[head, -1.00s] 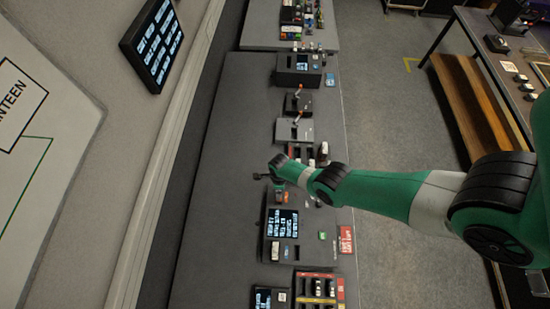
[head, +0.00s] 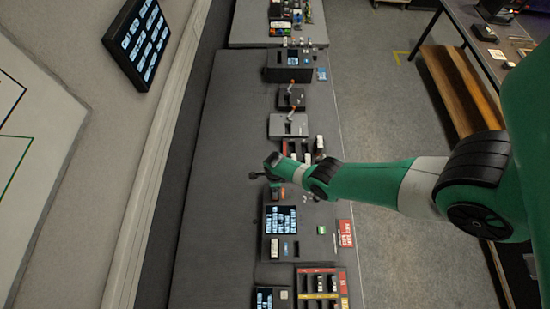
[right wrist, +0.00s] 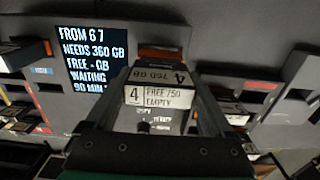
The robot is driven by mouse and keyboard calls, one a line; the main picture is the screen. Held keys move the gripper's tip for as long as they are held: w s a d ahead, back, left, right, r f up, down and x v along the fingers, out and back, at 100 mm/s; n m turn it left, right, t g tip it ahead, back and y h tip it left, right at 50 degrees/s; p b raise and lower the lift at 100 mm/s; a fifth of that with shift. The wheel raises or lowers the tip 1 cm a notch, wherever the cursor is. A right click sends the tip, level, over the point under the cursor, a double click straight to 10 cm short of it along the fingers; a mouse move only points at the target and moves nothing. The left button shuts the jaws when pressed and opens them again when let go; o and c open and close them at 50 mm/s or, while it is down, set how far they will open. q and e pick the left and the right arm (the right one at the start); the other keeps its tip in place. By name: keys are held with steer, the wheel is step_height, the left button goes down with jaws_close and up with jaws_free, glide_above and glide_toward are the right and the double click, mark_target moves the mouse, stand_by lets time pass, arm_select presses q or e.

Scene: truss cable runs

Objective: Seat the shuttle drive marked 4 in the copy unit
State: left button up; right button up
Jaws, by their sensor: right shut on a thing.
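The shuttle drive marked 4 (right wrist: 165,96) is between the fingers of my right gripper (right wrist: 160,80) in the right wrist view. Its white label reads 4, FREE 750, EMPTY. The gripper is shut on it. A grey unit with a lit screen (right wrist: 92,60), likely the copy unit, lies beyond; the screen reads FROM 6 7, NEEDS 360 GB, WAITING. An orange-brown part (right wrist: 160,52) shows just past the drive's far end; I cannot tell whether they touch. In the head view my right gripper (head: 268,172) is over the bench by the screen unit (head: 281,220). My left gripper is out of view.
A rack with red and yellow strips (head: 320,285) holds several drives at the near end. A red sign (head: 345,233) lies by the bench edge. Dark and grey units with levers (head: 290,98) stand farther along. The left strip of the bench (head: 215,170) is clear.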

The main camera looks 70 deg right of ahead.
steer(key=shift+f+b, duration=1.05)
stand_by(1.6)
steer(key=shift+f+b, duration=0.3)
steer(key=shift+b, duration=0.05)
steer(key=shift+f, duration=0.3)
stand_by(0.4)
steer(key=shift+f+b, duration=0.35)
steer(key=shift+b, duration=0.25)
steer(key=shift+f, duration=0.15)
steer(key=o, duration=1.5)
